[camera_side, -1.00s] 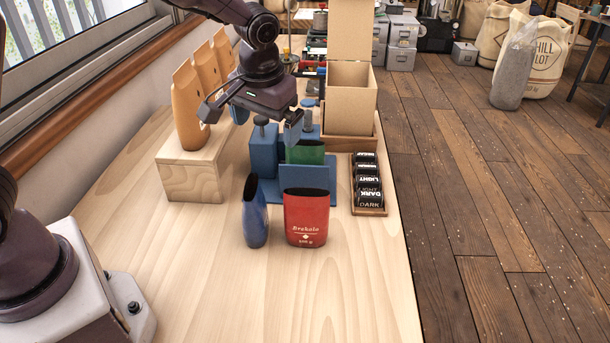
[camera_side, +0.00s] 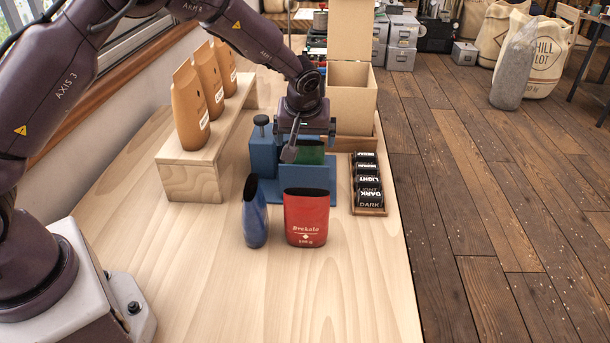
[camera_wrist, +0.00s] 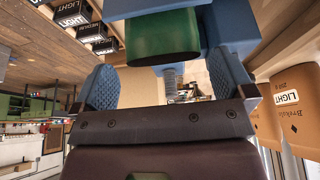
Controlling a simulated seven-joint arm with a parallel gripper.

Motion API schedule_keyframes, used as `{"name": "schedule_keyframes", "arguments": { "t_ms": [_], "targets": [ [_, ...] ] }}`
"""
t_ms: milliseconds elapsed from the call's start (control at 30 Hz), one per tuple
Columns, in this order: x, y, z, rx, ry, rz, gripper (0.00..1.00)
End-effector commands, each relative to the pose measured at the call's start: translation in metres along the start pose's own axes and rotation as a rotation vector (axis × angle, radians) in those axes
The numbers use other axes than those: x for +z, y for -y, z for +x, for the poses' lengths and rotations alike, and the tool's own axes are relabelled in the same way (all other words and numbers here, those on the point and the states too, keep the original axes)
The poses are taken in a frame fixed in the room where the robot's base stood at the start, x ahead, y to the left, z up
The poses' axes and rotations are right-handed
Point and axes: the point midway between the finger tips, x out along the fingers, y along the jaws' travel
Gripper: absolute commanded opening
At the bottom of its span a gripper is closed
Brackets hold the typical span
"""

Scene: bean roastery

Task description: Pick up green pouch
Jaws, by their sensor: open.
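The green pouch (camera_side: 311,153) stands in the blue holder (camera_side: 308,183) on the wooden table. Its lower part is hidden by the holder's front wall in the side view, and my gripper covers part of its top. In the wrist view the green pouch (camera_wrist: 163,38) lies ahead, between the lines of the two blue-padded fingers. My gripper (camera_side: 307,148) points down at the pouch, with one finger showing in front of it. In the wrist view my gripper (camera_wrist: 168,80) is open and nothing is held. I cannot tell whether a finger touches the pouch.
A red pouch (camera_side: 306,220) and a blue pouch (camera_side: 255,215) stand in front of the holder. A rack of dark label blocks (camera_side: 368,185) is at right. Orange pouches (camera_side: 190,110) stand on a wooden step (camera_side: 190,176) at left. An open cardboard box (camera_side: 350,100) is behind.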

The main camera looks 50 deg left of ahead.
Motion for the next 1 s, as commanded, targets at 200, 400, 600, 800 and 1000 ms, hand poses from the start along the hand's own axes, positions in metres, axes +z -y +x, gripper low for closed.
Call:
{"name": "schedule_keyframes", "arguments": {
  "t_ms": [200,400,600,800,1000],
  "targets": [
    [-0.002,0.002,0.024,-0.002,0.001,-0.001,1.0],
    [-0.003,0.002,0.05,-0.001,0.001,0.001,1.0],
    [-0.004,0.001,0.054,0.001,0.0,0.001,1.0],
    [-0.003,0.001,0.053,0.001,0.0,0.001,0.77],
    [-0.003,0.001,0.053,0.001,0.0,0.001,0.55]
  ]
}}
